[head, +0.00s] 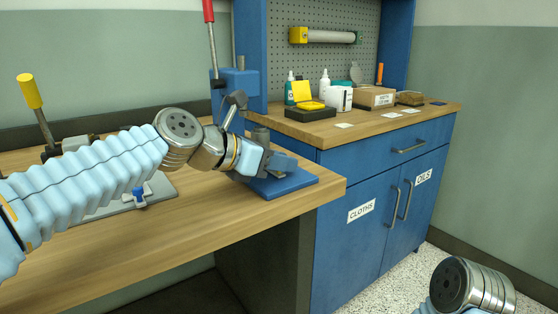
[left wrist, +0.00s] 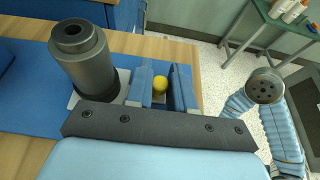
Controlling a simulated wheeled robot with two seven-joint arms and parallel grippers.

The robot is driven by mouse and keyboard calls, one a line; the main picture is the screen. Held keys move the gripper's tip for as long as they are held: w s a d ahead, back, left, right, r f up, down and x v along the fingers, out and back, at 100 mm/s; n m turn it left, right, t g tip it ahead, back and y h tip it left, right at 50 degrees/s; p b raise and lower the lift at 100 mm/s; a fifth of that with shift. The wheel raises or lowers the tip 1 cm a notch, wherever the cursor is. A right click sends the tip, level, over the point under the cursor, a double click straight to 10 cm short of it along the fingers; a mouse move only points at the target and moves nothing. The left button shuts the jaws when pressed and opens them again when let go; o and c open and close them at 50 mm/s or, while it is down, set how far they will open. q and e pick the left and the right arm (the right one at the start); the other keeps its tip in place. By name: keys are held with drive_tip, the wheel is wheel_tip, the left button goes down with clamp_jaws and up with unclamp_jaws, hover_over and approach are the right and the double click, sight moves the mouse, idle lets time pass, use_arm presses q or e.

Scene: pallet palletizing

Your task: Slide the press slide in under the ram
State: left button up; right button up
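The press (head: 236,82) is blue with a red-handled lever and stands at the back of the wooden bench, its blue base (head: 297,184) reaching forward. In the left wrist view, a dark grey hollow cylinder (left wrist: 80,50) stands upright on a light plate on the blue base. A yellow knob (left wrist: 160,84) sits to its right. My left gripper (head: 284,162) is at the base's front; in the left wrist view its fingers (left wrist: 161,88) straddle the knob, with a narrow gap showing on the right. The ram's lower end is mostly hidden behind my arm. My right gripper is out of view.
A yellow-handled lever tool (head: 31,92) and a grey plate with a blue clamp (head: 139,196) are on the bench at left. A blue cabinet (head: 370,200) with bottles and boxes on top stands at right. The bench's front right corner is clear.

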use_arm(q)
clamp_jaws()
drive_tip(key=w+a+p, duration=0.2)
drive_tip(key=w, duration=0.1)
drive_tip(key=w+a+p, duration=0.1)
drive_tip(key=shift+w+a+r+p, duration=0.2)
drive_tip(key=shift+w+a+p, duration=0.05)
drive_tip(key=shift+w+p, duration=0.1)
drive_tip(key=shift+w+a+f, duration=0.1)
drive_tip(key=shift+w+a, duration=0.1)
drive_tip(key=shift+w, duration=0.1)
drive_tip(key=shift+f, duration=0.1)
drive_tip(key=o, duration=0.7)
unclamp_jaws()
drive_tip(key=shift+a, duration=0.1)
